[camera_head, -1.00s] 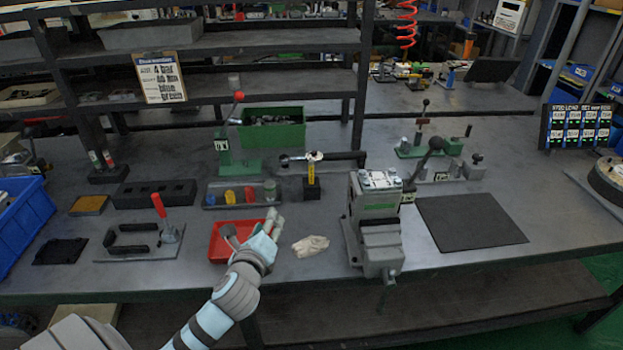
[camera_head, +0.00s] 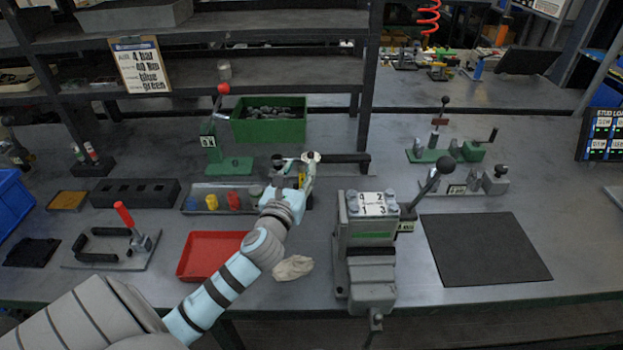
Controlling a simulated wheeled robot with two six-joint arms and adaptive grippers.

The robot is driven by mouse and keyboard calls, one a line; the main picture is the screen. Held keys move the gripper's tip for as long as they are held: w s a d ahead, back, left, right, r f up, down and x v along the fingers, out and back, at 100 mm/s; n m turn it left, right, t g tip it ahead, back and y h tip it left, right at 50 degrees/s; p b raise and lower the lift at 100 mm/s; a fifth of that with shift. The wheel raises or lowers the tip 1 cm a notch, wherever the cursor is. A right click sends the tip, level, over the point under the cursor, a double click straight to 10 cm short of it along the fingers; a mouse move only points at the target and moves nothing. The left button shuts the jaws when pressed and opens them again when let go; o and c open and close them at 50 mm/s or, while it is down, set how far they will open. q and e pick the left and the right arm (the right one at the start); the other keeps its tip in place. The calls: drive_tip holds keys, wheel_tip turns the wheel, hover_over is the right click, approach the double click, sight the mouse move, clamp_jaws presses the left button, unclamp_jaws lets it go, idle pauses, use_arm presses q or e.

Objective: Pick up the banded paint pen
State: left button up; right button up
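Two small upright pens stand in a black block at the back left. One is a pale pen with a red band (camera_head: 90,151), the other a pale pen with a greenish top (camera_head: 77,153). I cannot tell which is the banded paint pen. My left gripper (camera_head: 296,165) is far to their right, over the middle of the bench. Its fingers look apart, and I see nothing held. It overlaps a yellow-marked tool stand (camera_head: 302,181) and the end of a dark-handled wrench (camera_head: 345,158); contact cannot be told. My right gripper is not in view.
A tray of coloured pieces (camera_head: 196,201) is left of the gripper. A grey vise (camera_head: 368,260) stands to the right. The dark mat (camera_head: 485,250) is bare.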

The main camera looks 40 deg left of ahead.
sight(301, 176)
use_arm(q)
wheel_tip(301, 176, down, 6)
drive_tip(key=s+b, duration=0.2)
drive_tip(key=b, duration=0.2)
drive_tip(key=x, duration=0.8)
drive_tip(key=shift+s+a, duration=0.1)
drive_tip(key=shift+a, duration=0.05)
drive_tip(key=shift+r, duration=0.1)
clamp_jaws()
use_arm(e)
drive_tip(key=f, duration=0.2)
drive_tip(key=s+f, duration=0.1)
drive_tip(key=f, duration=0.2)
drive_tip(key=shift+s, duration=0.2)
